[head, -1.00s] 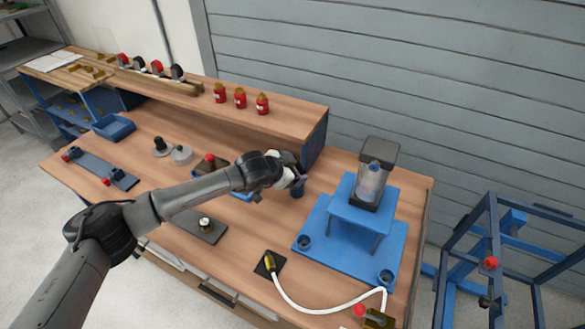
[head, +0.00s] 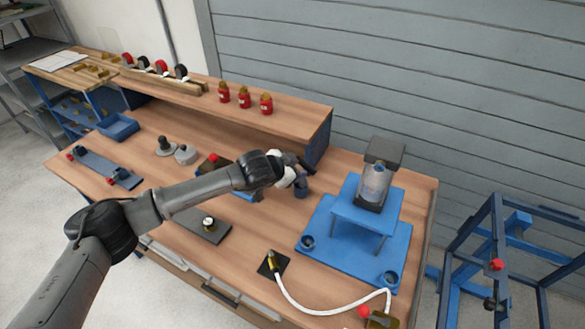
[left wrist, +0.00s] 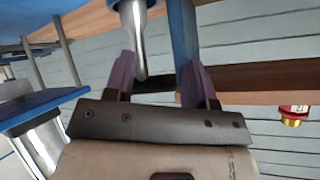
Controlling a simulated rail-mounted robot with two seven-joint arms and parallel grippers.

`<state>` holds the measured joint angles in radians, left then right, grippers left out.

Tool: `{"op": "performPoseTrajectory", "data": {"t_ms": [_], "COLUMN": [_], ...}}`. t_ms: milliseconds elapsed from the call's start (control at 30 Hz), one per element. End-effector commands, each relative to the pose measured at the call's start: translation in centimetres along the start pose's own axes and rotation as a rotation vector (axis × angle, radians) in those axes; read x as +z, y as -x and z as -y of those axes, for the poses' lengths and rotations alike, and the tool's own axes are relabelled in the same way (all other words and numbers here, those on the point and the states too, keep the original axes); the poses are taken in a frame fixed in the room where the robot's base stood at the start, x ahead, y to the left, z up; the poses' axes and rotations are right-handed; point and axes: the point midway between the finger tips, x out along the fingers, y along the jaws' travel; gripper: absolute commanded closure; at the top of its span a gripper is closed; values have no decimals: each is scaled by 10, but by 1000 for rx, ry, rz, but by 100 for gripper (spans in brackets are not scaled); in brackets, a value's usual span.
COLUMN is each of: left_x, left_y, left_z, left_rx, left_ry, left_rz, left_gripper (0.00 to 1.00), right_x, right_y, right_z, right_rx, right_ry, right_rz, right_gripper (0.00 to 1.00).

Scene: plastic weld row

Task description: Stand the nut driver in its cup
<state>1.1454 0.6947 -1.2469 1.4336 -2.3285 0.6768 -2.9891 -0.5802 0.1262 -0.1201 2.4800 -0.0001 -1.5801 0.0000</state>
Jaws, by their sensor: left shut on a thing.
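My left gripper (head: 297,176) reaches over the bench to just above a small dark blue cup (head: 301,190), left of the blue press stand. In the left wrist view, its purple fingers (left wrist: 160,82) stand either side of a silver shaft, which I take to be the nut driver (left wrist: 138,40). The shaft runs to the top edge of that view, where a bit of dark blue shows around it. The gripper is shut on it. The gripper hides most of the driver in the head view. I cannot tell whether its end is inside the cup or only above it.
The blue press stand (head: 336,246) with a clear cylinder is close right of the gripper. The raised shelf (head: 200,96) with red bottles (head: 244,97) is behind. A white hose (head: 310,311) lies in front. A red-button box (head: 213,160) is left of the gripper.

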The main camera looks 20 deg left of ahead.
Motion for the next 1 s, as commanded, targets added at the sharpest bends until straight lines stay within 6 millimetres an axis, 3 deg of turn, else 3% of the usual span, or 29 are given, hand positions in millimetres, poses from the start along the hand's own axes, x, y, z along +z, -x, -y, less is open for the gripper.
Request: {"op": "performPoseTrajectory", "data": {"t_ms": [1000], "left_x": [18], "left_y": [-10], "left_z": [-10], "left_rx": [11], "left_ry": [0], "left_rz": [-4], "left_gripper": [100], "right_x": [4], "right_y": [-14], "right_z": [3], "right_rx": [-6], "right_ry": [-8], "right_rz": [-1], "right_gripper": [57]}}
